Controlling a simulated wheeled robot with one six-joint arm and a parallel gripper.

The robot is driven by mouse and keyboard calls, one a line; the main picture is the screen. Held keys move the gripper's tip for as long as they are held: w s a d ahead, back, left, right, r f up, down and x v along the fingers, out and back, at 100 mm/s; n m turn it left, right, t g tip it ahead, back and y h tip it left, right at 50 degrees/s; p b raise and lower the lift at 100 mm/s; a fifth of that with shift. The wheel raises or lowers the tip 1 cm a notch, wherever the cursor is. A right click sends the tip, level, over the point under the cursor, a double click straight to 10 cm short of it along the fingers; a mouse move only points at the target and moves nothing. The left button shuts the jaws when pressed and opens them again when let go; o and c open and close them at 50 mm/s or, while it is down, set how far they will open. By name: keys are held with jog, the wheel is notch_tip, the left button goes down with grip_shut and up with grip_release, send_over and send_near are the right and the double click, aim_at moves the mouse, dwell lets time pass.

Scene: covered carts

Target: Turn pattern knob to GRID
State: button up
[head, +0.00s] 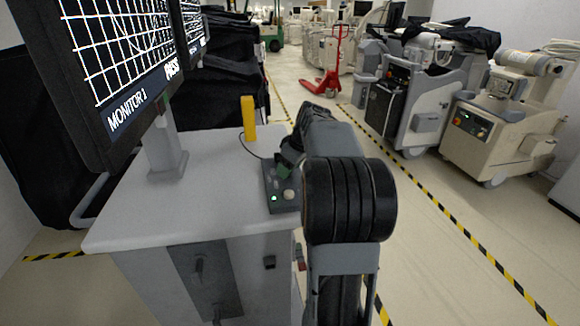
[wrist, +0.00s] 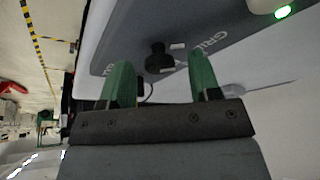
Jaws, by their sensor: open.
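The pattern knob (wrist: 158,57) is a small black knob on a grey control panel (wrist: 245,38) in the wrist view. White lettering that seems to begin "GRI" is on the panel beside it, partly cut off by a finger. My gripper (wrist: 161,66) is open, with one green finger to each side of the knob; I cannot tell whether either touches it. In the head view the control box (head: 271,182) sits at the right edge of a white cart top, and my arm hides much of it. The knob's pointer direction is not readable.
The monitor (head: 120,65) on the cart shows a white grid with a curve. A yellow block (head: 248,118) stands behind the box, with a dark cable near it. A green light (head: 274,198) and a pale button (head: 289,195) are on the box. Other carts stand right.

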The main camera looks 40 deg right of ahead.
jog(key=p+v, duration=0.1)
jog(key=v, duration=1.2)
jog(key=shift+r+p, duration=0.35)
jog(key=shift+r, duration=0.05)
jog(key=a+f+m, duration=0.1)
jog(key=f+m, duration=0.1)
jog(key=s+f+m+h, duration=0.1)
jog(key=f+m, duration=0.1)
jog(key=a+f+m+g+p, duration=0.1)
jog(key=f+m, duration=0.1)
jog(key=f, duration=0.1)
jog(key=shift+s+a+m, duration=0.3)
jog(key=shift+s+m, duration=0.1)
jog(key=s+a+f+n+p, duration=0.1)
jog(key=s+a+p, duration=0.2)
jog(key=a, duration=0.8)
jog(key=s+a+f+n+p, duration=0.1)
jog(key=s+a+f+p, duration=0.1)
jog(key=s+a, duration=0.5)
jog(key=shift+s+a+f+n+h+p, duration=0.2)
jog(key=shift+s+a+n+h+p, duration=0.25)
jog(key=shift+a, duration=1.65)
